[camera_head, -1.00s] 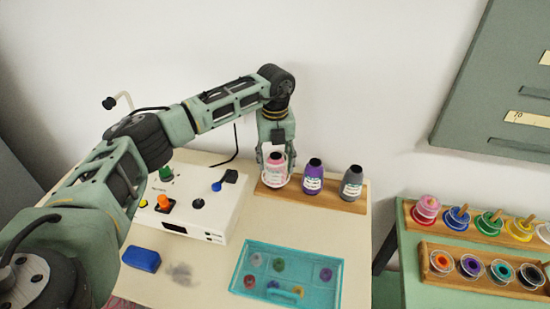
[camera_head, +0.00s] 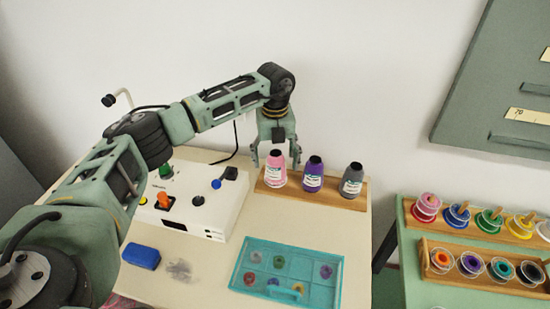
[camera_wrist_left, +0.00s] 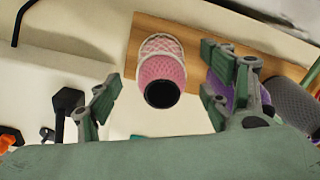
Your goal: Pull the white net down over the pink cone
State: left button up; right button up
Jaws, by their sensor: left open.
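The pink cone (camera_head: 276,172) with a black top stands at the left end of a wooden rack. It also shows between my fingers in the left wrist view (camera_wrist_left: 162,72). The white net (camera_wrist_left: 158,45) is around the cone, with its pale mesh gathered around the lower part near the rack. The black top is bare. My left gripper (camera_head: 276,156) is open above the cone, one finger on each side, apparently apart from it. It shows in the wrist view too (camera_wrist_left: 165,100). My right gripper is in neither view.
A purple cone (camera_head: 313,175) and a grey cone (camera_head: 351,181) stand to the right on the rack (camera_head: 333,198). A white control box (camera_head: 190,222) is at left. A teal tray (camera_head: 336,293), a blue block (camera_head: 141,257) and a grey smudge lie in front.

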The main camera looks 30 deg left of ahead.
pick_arm(q)
notch_tip(320, 180, up, 12)
dwell(0.6)
dwell(0.6)
